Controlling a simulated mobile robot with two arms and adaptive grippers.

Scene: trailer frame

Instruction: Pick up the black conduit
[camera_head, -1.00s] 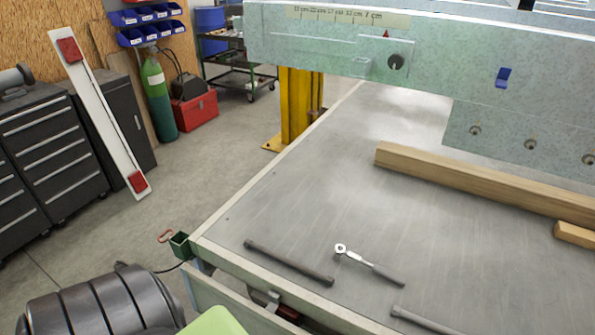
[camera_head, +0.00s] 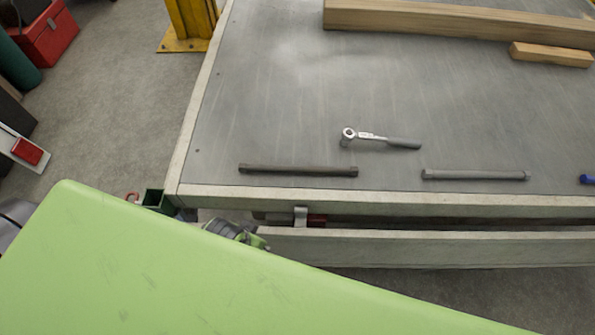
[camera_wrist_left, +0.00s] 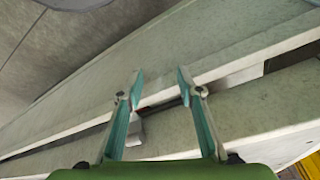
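The dark conduit (camera_head: 298,170) lies flat on the grey trailer bed (camera_head: 270,110), close to its front edge in the head view. A lighter grey bar (camera_head: 475,175) of similar shape lies to its right. My left gripper (camera_wrist_left: 160,78) is open and empty in the left wrist view. Its two teal fingers point at the trailer's edge rail, and no conduit shows between them. In the head view the left fingers cannot be made out. My right gripper is in neither view.
A ratchet (camera_head: 380,138) lies behind the two bars. Wooden beams (camera_head: 450,22) lie at the back of the bed. A raised rim (camera_head: 400,200) and a lower rail (camera_head: 420,245) run along the front. A blue item (camera_head: 587,180) sits at the right edge.

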